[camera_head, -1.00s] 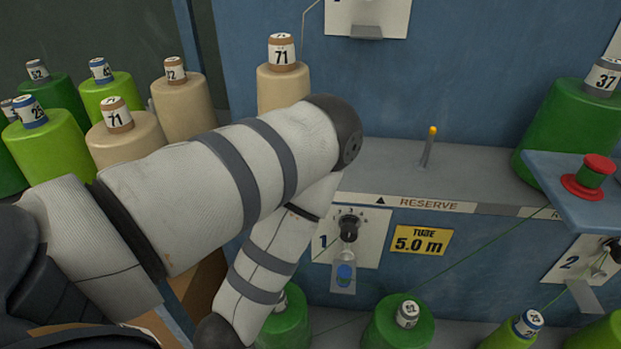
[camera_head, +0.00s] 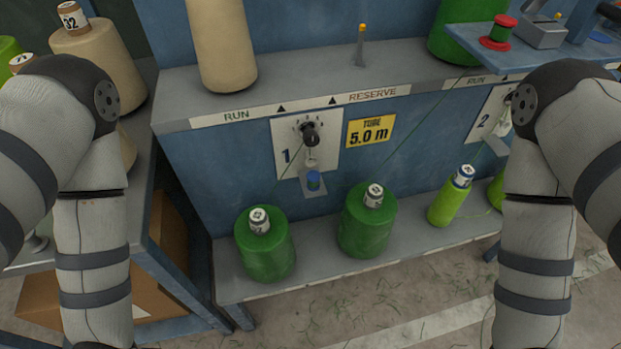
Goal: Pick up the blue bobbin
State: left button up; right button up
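A spool with red flanges and green winding (camera_head: 497,33) stands on the blue shelf at the upper right. My two arms come down along the left and right sides of the head view. Both grippers are below the picture, so their state is hidden.
Two dark green cones (camera_head: 265,249) (camera_head: 366,226) and a lime cone (camera_head: 450,200) stand on the lower grey shelf (camera_head: 330,275). A beige cone (camera_head: 221,50) stands on the upper ledge near a yellow-tipped peg (camera_head: 361,45). Thin green yarn crosses the front. Floor with clippings is open below.

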aim_at(313, 177)
jog(key=l+u, duration=0.15)
jog(key=l, duration=0.25)
jog(key=k+l+u, duration=0.15)
jog(key=l, duration=0.25)
jog(key=l+u, duration=0.1)
jog(key=l, duration=0.35)
jog(key=k+l+u, duration=0.15)
jog(key=l, duration=0.2)
